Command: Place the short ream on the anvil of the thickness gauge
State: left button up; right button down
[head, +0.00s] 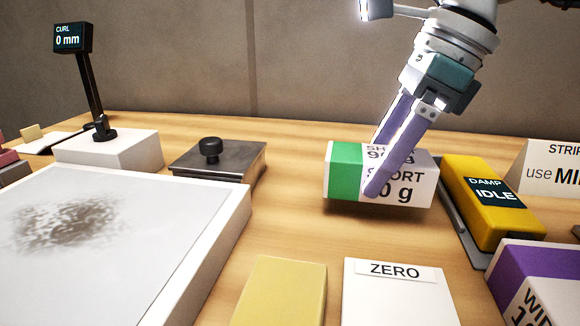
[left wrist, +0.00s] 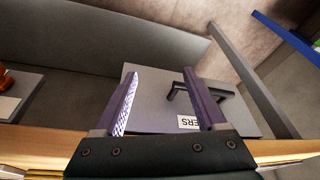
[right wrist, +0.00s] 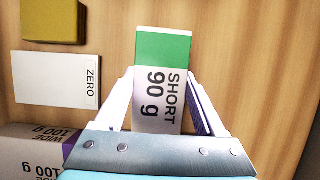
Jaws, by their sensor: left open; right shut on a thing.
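The short ream (head: 345,172), a white block with a green end and the words SHORT 90 g, is held by my right gripper (head: 378,172). A shadow under it suggests it hangs a little above the table. In the right wrist view the ream (right wrist: 163,50) sits between both fingers, green end outward. My left gripper (left wrist: 162,78) is open and empty, in front of a grey panel with a black handle (left wrist: 182,92). I see no thickness gauge or anvil that I can identify; the only readout stand is labelled CURL (head: 72,38).
A white ZERO block (head: 395,295) and a yellow block (head: 280,292) are at the front. A yellow DAMP unit (head: 490,200) and a purple-ended WIDE ream (head: 540,275) stand right. A dark plate with a knob (head: 215,165) and a large white tray (head: 200,262) are left.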

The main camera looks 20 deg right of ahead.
notch_tip(320, 180, down, 2)
jog(key=shift+f, duration=0.2)
